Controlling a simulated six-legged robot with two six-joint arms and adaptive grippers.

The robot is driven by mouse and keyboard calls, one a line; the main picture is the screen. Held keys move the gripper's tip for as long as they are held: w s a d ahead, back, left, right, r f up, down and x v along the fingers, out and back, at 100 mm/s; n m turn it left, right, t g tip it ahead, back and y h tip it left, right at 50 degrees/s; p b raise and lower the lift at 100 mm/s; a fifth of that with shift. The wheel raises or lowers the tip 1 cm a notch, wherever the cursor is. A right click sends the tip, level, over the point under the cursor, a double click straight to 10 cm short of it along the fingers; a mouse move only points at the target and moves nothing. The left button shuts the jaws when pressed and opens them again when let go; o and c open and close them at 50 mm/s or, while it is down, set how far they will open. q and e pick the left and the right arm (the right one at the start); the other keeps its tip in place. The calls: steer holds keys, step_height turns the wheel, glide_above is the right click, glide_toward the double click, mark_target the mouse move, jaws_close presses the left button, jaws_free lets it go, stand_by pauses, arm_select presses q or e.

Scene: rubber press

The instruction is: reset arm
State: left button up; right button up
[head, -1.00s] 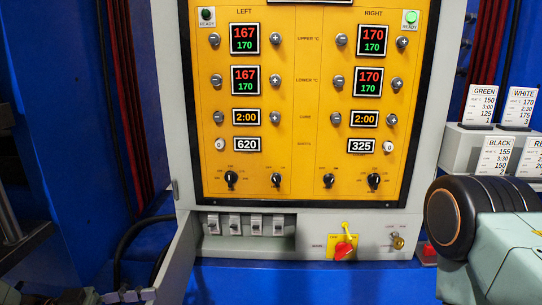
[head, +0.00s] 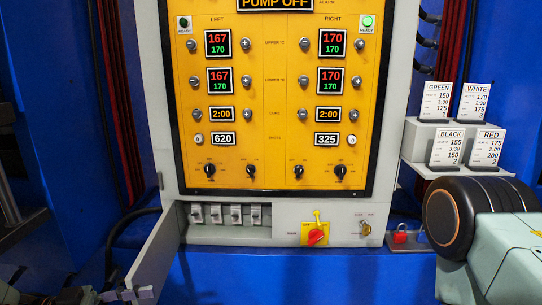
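The yellow control panel (head: 275,120) faces me in the head view, with left displays reading 167 over 170 and right displays reading 170 over 170. A sign at its top reads "PUMP OFF". The left ready lamp (head: 184,23) is dark and the right one (head: 367,23) is lit green. Part of my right arm (head: 490,235) fills the lower right; its gripper is out of the picture. My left gripper (head: 125,296) shows at the bottom left edge, mostly cut off, beside the open breaker door (head: 165,255); its opening cannot be told.
A red rotary switch (head: 316,236) on a yellow plate and a key switch (head: 365,228) sit below the panel. Several breakers (head: 236,214) show in the open bay. Label cards (head: 446,147) stand on a grey stepped holder (head: 424,134) at right.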

arm_select(q)
steer(key=s+d+f+n+t+y, duration=0.2)
steer(key=d+f+n+y, duration=0.3)
steer(key=f, duration=0.3)
steer(key=s+d+f+n+t+y, duration=0.1)
steer(key=s+d+f+n+y, duration=0.15)
steer(key=f+n+y, duration=0.4)
steer(key=s+a+f+n+g+y, duration=0.1)
steer(key=s+a+f+g+y, duration=0.1)
steer(key=s, duration=0.5)
steer(key=s+a+f+n+g+y, duration=0.1)
steer(key=s+f+g+y, duration=0.1)
steer(key=s, duration=0.6)
steer(key=s+a+f+n+g+y, duration=0.2)
steer(key=s+f+g, duration=0.1)
steer(key=s, duration=0.5)
steer(key=shift+a+f+g, duration=0.3)
steer(key=shift+f, duration=0.1)
steer(key=shift+c, duration=0.4)
